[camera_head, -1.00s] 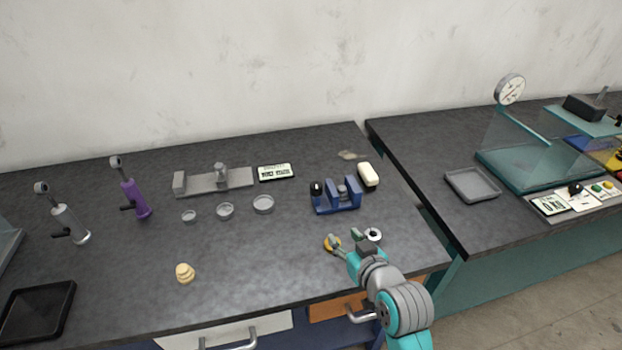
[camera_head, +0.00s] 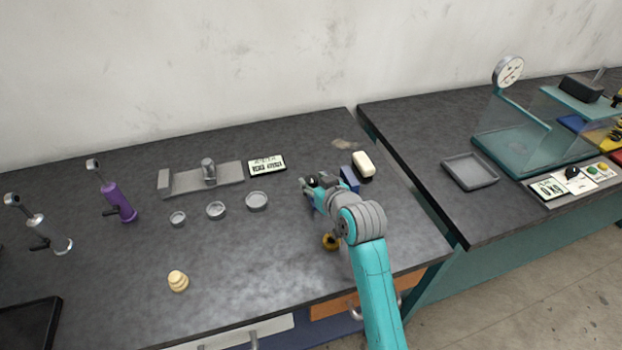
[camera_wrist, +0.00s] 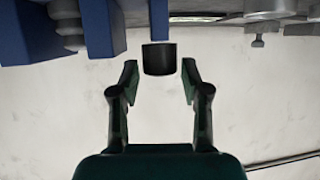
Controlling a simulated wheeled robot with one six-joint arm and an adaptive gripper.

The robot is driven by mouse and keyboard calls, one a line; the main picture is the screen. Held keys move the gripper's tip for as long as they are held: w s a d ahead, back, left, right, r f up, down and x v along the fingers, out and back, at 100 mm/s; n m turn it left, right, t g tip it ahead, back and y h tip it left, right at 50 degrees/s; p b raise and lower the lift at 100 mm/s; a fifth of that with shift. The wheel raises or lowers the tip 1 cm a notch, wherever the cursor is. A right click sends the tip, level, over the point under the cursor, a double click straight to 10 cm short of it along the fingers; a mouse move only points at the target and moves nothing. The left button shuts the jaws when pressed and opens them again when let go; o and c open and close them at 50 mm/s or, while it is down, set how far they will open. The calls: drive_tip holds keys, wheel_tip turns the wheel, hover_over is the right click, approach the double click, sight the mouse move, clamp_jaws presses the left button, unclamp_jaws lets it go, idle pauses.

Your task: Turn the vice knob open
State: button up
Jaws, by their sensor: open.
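The blue vice (camera_head: 348,178) stands at the back right of the dark bench, mostly hidden behind my arm in the head view. Its blue body (camera_wrist: 98,28) fills the upper left of the wrist view. The black vice knob (camera_wrist: 159,58) shows in the wrist view, at the end of the vice. My gripper (camera_wrist: 160,80) is open, with one finger on each side of the knob and a gap to it on both sides. In the head view my gripper (camera_head: 310,188) is at the left end of the vice.
A white block (camera_head: 363,165) lies right of the vice.

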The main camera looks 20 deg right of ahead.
drive_tip(key=shift+x, duration=1.15)
clamp_jaws()
drive_tip(key=shift+d+n+y, duration=0.1)
drive_tip(key=shift+n+y, duration=0.3)
drive_tip(key=shift+y, duration=0.1)
drive_tip(key=n+g+y, duration=0.2)
drive_tip(key=n+y, duration=0.2)
drive_tip(key=y, duration=0.1)
drive_tip(key=shift+n, duration=0.3)
drive_tip(key=shift+n+g+y, duration=2)
drive_tip(key=shift+n+g, duration=0.2)
drive_tip(key=shift+n, duration=0.3)
